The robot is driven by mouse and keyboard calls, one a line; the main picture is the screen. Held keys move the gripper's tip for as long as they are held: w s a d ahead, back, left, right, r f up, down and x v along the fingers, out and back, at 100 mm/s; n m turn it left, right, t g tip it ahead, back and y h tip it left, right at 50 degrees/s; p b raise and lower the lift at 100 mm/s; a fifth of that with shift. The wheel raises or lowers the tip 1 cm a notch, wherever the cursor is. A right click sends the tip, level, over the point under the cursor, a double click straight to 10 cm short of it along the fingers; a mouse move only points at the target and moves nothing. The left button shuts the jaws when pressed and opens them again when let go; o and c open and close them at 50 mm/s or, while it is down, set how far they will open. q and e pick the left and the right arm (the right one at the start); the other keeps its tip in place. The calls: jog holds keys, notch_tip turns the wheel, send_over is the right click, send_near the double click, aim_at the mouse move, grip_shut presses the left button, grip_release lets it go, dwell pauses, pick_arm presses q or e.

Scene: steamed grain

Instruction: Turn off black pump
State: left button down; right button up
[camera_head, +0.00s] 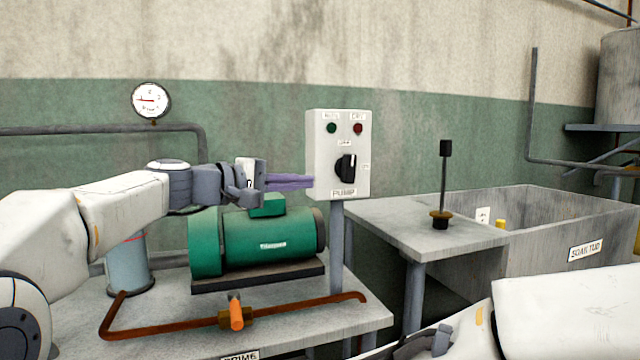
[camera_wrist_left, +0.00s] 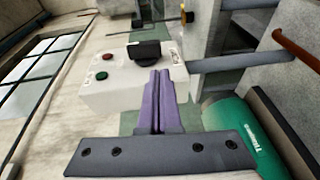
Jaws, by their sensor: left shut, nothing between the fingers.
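The white pump control box (camera_head: 325,160) stands on a grey post, with a black rotary knob (camera_head: 346,168) on its front face above a "PUMP" label. The knob also shows in the left wrist view (camera_wrist_left: 145,52); its exact setting is hard to tell. My left gripper (camera_head: 313,182) has its purple fingers shut and empty. The fingertips are at the lower left side of the box, short of the knob in the picture; contact cannot be told. In the left wrist view the closed fingers (camera_wrist_left: 158,75) point towards the box just below the knob.
The box has a green lamp (camera_head: 331,128) and a red lamp (camera_head: 358,128). A green motor (camera_head: 265,240) sits below my left gripper. An orange-handled valve (camera_head: 236,314) is in front. A lever (camera_head: 443,185) and soak tub (camera_head: 545,240) stand right. My right arm is at lower right.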

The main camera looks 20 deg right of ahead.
pick_arm(q)
jog(key=v, duration=0.7)
jog(key=shift+a, duration=0.25)
jog(key=shift+s, duration=0.1)
